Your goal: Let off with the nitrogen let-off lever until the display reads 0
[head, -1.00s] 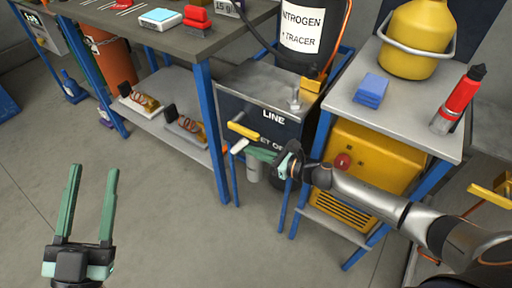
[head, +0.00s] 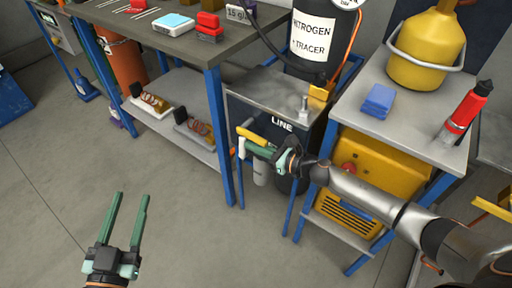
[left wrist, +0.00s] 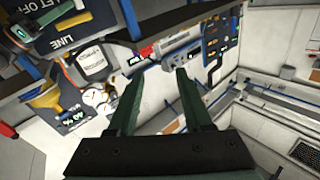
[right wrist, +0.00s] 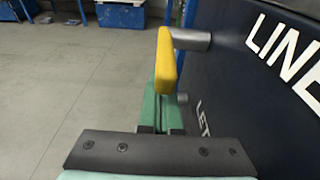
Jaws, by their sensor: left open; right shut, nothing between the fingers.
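A dark panel (head: 235,115) under the nitrogen bottle (head: 318,40) carries the words LINE and LET OFF. A yellow lever (head: 252,136) sticks out by LINE; it also shows in the right wrist view (right wrist: 165,62). A white lever (head: 241,151) is lower and points down. My right gripper (head: 243,146) is shut and empty, its fingertips at the levers; in the right wrist view its fingers (right wrist: 160,108) lie just below the yellow lever. Contact with the white lever cannot be told. My left gripper (head: 132,197) is open and empty over the floor. No display reading is legible.
A workbench (head: 180,40) with a lower shelf stands left of the panel. A grey table (head: 415,135) stands right, with a yellow jug (head: 424,55), blue block (head: 378,100) and red torch-like tool (head: 468,110). The floor at the left front is clear.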

